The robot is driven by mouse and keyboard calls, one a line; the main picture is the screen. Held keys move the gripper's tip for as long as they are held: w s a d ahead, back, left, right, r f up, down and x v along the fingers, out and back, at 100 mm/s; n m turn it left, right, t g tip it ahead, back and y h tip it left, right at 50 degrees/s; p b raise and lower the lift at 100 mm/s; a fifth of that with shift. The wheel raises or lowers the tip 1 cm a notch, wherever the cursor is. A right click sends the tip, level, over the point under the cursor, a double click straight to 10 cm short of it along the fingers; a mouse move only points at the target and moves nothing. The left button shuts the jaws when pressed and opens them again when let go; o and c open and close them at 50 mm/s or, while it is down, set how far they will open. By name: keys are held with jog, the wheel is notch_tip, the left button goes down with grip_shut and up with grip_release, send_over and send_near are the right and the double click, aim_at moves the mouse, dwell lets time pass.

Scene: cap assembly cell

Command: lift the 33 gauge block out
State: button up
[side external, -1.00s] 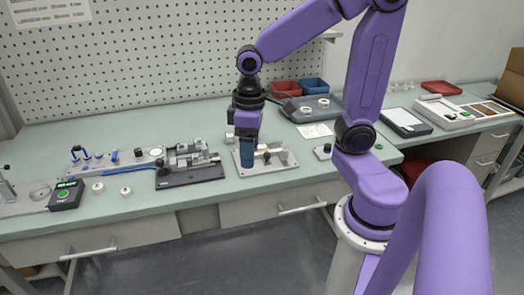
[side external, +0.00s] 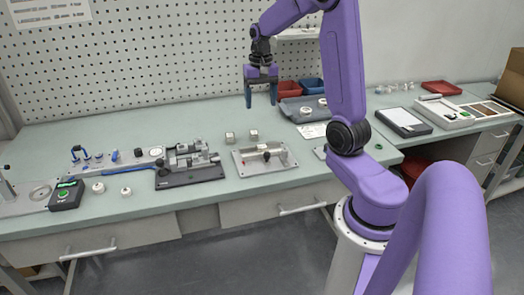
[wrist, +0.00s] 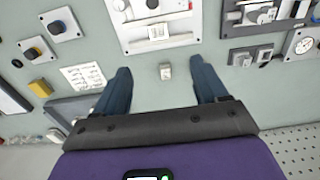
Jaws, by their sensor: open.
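A light grey fixture plate (side external: 256,170) lies on the bench in the side view, holding a pale bar-like piece and a small dark part. In the wrist view this plate (wrist: 124,32) is at the top, with a small pale labelled block (wrist: 158,31) on it. Two small pale blocks stand behind the plate, a left one (side external: 230,137) and a right one (side external: 253,135). A small block (wrist: 166,71) shows between my fingers in the wrist view. I cannot read which block is 33. My gripper (side external: 261,103) is open and empty, raised well above the bench behind the plate.
A dark vise-like fixture (side external: 190,176) stands left of the plate. A grey tray (side external: 298,112) with round parts, red and blue bins (side external: 311,85) and a paper sheet (side external: 312,131) lie to the right. The pegboard rises behind. Bench around the two blocks is clear.

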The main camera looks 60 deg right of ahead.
aim_at(262, 146)
jog(key=f, duration=1.7)
jog(key=shift+s+d+f, duration=0.1)
jog(key=shift+d+f, duration=0.05)
jog(key=shift+d, duration=0.05)
grip_shut()
